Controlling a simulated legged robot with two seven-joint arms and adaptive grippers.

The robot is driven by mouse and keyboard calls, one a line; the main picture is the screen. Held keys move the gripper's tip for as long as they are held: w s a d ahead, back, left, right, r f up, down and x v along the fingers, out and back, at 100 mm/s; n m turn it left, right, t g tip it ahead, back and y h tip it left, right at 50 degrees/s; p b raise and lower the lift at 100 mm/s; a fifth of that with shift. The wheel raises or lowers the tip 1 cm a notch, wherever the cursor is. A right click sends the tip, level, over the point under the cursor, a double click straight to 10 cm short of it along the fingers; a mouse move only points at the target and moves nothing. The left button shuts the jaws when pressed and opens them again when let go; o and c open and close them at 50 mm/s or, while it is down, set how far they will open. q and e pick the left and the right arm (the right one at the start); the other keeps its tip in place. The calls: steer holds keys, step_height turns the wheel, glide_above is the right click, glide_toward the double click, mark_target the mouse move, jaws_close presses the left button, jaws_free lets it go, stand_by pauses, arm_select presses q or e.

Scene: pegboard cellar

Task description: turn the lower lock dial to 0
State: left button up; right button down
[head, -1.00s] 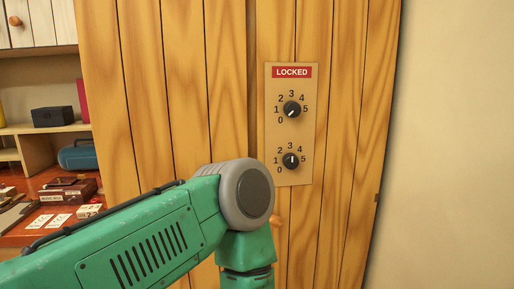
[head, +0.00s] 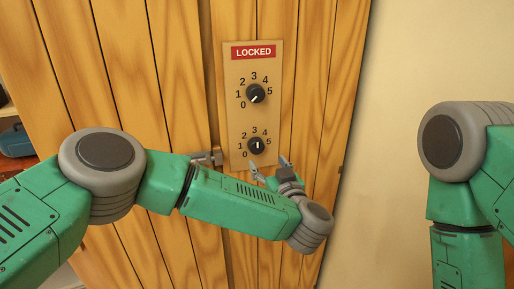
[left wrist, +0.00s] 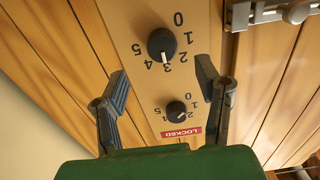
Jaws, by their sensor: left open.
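The lower lock dial (head: 257,146) is a black knob with a white pointer line on the tan lock plate (head: 271,75). Its pointer points up at 3. It also shows in the left wrist view (left wrist: 162,45), upside down and nearer the camera. My left gripper (head: 268,166) is open and empty, just below the lower dial. In the left wrist view its fingers (left wrist: 162,80) are spread wide, one on each side of the line to the dial, and do not touch it. My right gripper is out of view; only the right arm shows.
A metal latch (head: 207,158) sits left of the plate on the wooden doors (head: 175,75). Bare wall (head: 425,60) is at right. A blue case (head: 15,138) shows at far left.

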mark_target(258, 150)
arm_select(q)
steer(key=x, duration=0.6)
steer(key=shift+w+a+p, duration=0.25)
steer(key=shift+a+p, duration=0.05)
steer(key=shift+w+a, duration=0.1)
steer(key=shift+w, duration=0.6)
steer(key=c, duration=1.1)
